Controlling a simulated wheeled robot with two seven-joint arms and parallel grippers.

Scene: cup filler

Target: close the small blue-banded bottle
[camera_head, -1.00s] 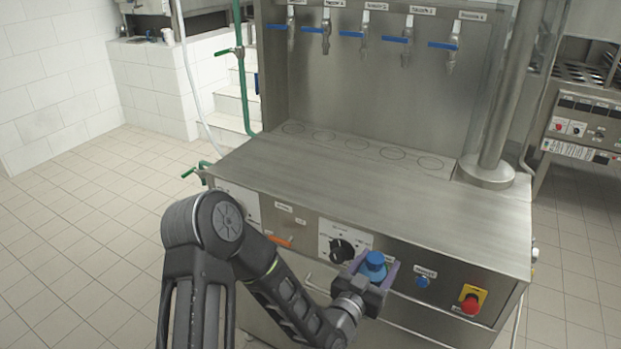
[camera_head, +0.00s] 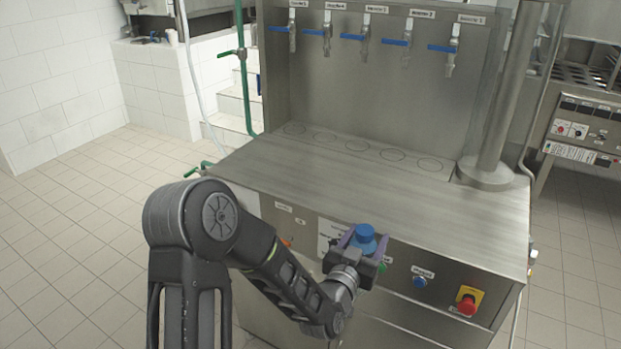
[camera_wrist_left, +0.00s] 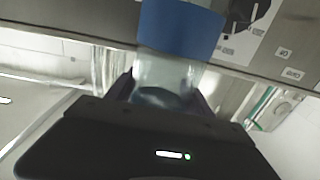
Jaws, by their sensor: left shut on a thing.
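The small blue-banded bottle (camera_head: 364,238) is between the fingers of my left gripper (camera_head: 360,248), in front of the machine's front panel. In the head view I see a narrower blue top above a wider blue part. In the left wrist view its clear body (camera_wrist_left: 166,72) shows below a wide blue band (camera_wrist_left: 180,28). My left gripper is shut on the bottle, which looks roughly upright. The fingers and hand hide its lower part. Whether the blue top is a fitted cap, I cannot tell. My right gripper is not in view.
The steel filling machine has a bare worktop (camera_head: 330,190) with several ring marks beneath blue-handled taps (camera_head: 397,42). Its front panel carries a blue button (camera_head: 420,281) and a red emergency stop (camera_head: 467,304). Green pipes (camera_head: 243,80) run at its left. The tiled floor at left is clear.

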